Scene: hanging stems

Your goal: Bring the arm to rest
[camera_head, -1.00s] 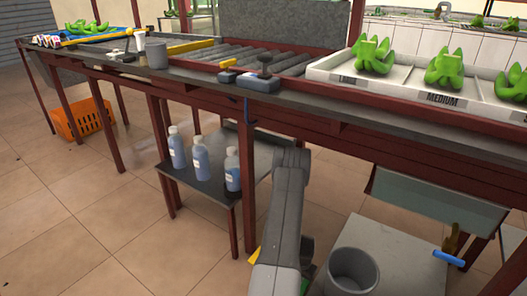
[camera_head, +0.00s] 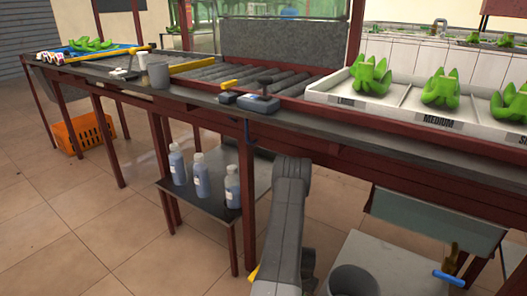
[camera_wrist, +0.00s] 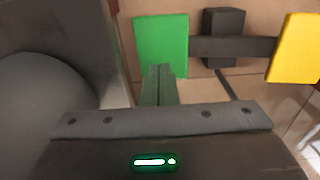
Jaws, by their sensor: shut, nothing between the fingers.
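My gripper (camera_wrist: 158,85) shows in the wrist view with its fingers together and nothing between them. It points down past a green block-like panel (camera_wrist: 161,42) and a yellow panel (camera_wrist: 296,48) joined by a dark bar above the tiled floor. In the head view my grey arm rises in the lower middle, in front of the bench, and bends at its top. The gripper itself is hidden in the head view.
A bench (camera_head: 370,146) runs across, bearing a white sorting tray (camera_head: 408,105) of green bunches. Several bottles (camera_head: 201,176) stand on a low shelf. A grey bucket (camera_head: 354,281) stands right of my arm. An orange crate (camera_head: 82,134) is at the left. Open floor lies at the left front.

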